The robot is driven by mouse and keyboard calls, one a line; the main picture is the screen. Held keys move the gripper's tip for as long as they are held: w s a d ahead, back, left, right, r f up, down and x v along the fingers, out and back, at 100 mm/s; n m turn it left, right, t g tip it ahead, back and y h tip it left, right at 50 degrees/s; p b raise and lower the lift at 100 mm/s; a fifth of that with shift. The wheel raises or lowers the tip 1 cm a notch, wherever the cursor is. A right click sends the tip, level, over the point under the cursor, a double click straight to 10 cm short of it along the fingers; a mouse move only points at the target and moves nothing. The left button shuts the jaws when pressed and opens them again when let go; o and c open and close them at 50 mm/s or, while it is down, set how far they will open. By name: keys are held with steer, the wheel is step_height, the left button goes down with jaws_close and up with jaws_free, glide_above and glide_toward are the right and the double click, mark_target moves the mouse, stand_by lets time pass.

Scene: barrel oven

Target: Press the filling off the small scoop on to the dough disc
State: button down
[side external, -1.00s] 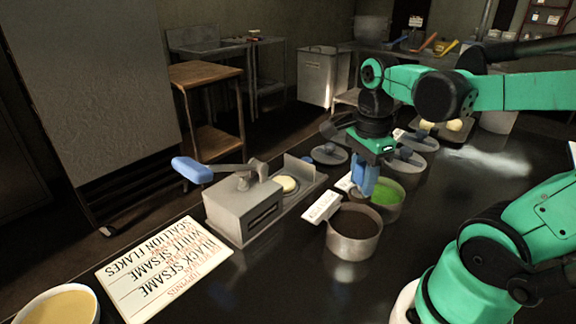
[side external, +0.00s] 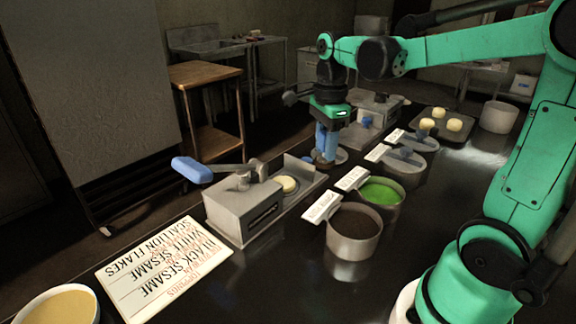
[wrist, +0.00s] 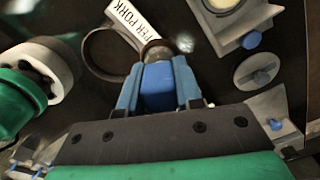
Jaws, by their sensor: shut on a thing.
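My gripper (side external: 327,156) points down over the counter behind the front pots, beside the near press. In the wrist view its two blue fingers (wrist: 157,80) are closed on the blue handle of the small scoop (wrist: 157,95). The scoop's round head with a brownish rim shows just past the fingertips; whether filling sits in it is unclear. A pale dough disc (side external: 287,184) lies on the grey press plate. A pale round piece (wrist: 222,4) on a grey fixture is cut off at the top of the wrist view.
Pots of dark filling (side external: 355,232) and green filling (side external: 382,191) stand with label cards along the counter. A second press (side external: 375,106) and a tray (side external: 460,138) of dough pieces lie behind.

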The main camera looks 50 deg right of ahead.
glide_above(283, 182)
step_height(283, 182, down, 3)
steer(key=shift+f, duration=3.15)
steer(key=shift+f, duration=0.6)
step_height(283, 182, up, 7)
stand_by(0.3)
steer(key=shift+r, duration=0.15)
